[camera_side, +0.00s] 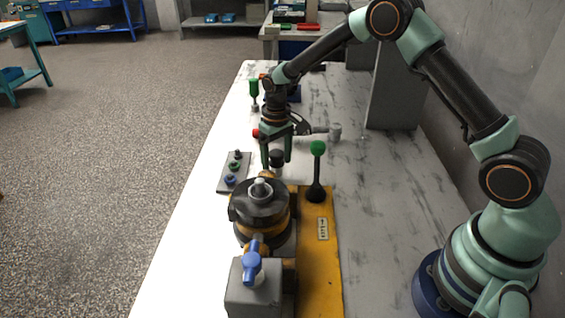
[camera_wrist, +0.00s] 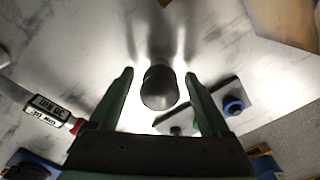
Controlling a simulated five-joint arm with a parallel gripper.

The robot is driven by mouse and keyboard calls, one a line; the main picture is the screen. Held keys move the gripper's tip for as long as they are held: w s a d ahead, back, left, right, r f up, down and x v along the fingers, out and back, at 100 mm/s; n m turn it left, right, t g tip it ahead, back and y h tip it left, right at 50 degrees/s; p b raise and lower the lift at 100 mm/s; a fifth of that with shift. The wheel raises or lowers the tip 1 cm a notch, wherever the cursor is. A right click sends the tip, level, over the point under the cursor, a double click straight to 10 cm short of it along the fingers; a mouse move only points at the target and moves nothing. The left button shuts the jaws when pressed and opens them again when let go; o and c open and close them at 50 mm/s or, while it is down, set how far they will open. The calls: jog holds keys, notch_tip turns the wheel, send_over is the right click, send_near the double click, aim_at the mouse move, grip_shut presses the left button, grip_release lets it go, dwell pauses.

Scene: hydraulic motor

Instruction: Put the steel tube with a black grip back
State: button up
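A dark, rounded grip end (camera_wrist: 160,88) shows between my fingers in the wrist view. It looks like the black grip of the steel tube; a greyish streak runs from it toward the top, and I cannot tell tube from shadow there. In the side view, the dark grip (camera_side: 277,157) stands between my fingertips, behind the motor. My gripper (camera_side: 276,163) points down over the table. Its fingers (camera_wrist: 160,75) are open on both sides of the grip, with a gap on each side. The lower part of the tube is hidden in the side view.
The hydraulic motor (camera_side: 262,210) is in front of my gripper, with a blue-handled valve (camera_side: 252,262). A green-knobbed lever (camera_side: 317,150) stands on a yellow plate (camera_side: 320,255). A knob panel (camera_side: 234,180) lies left. A labelled tool (camera_wrist: 47,107) lies beside my fingers. The table's right side is mostly clear.

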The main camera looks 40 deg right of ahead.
aim_at(277, 153)
notch_tip(277, 153, up, 13)
jog(key=s+r+t, duration=0.3)
jog(key=s+r, duration=0.6)
jog(key=r, duration=0.1)
jog(key=s+d+t, duration=0.1)
jog(key=s+t, duration=0.1)
jog(key=s, duration=1)
jog(key=shift+s+d+t, duration=0.2)
jog(key=shift+s+t, duration=0.1)
